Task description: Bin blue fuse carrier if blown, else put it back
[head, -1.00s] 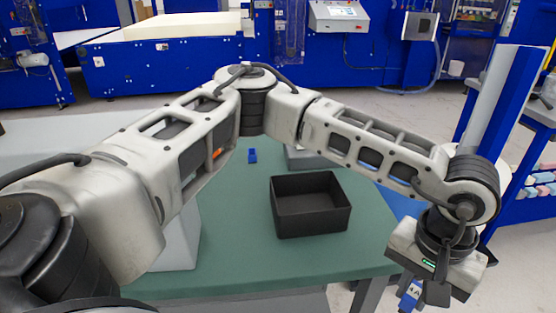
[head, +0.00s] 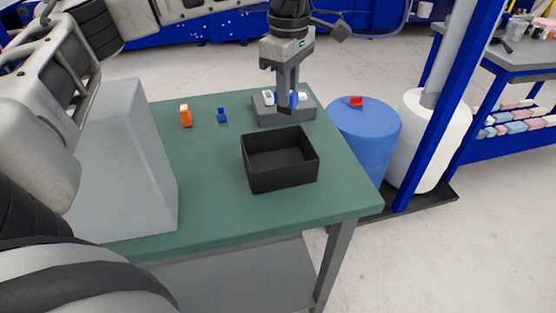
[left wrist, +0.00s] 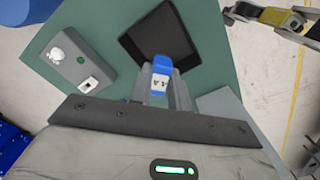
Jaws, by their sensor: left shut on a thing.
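My left gripper (head: 288,104) points down above the grey box (head: 268,117) at the back of the green table. It is shut on a blue fuse carrier (left wrist: 161,76), whose label reads about "4 A" in the left wrist view. In the head view the held carrier (head: 291,100) shows between the fingers, in front of the box; I cannot tell whether it touches it. The fuse element cannot be made out. The black open bin (head: 283,178) stands in front of the box and looks empty.
An orange piece (head: 185,116) and another small blue piece (head: 222,115) stand left of the grey box. The box has white parts and a green light (left wrist: 81,60). A blue drum (head: 365,140) with a red piece on top stands past the table's right edge.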

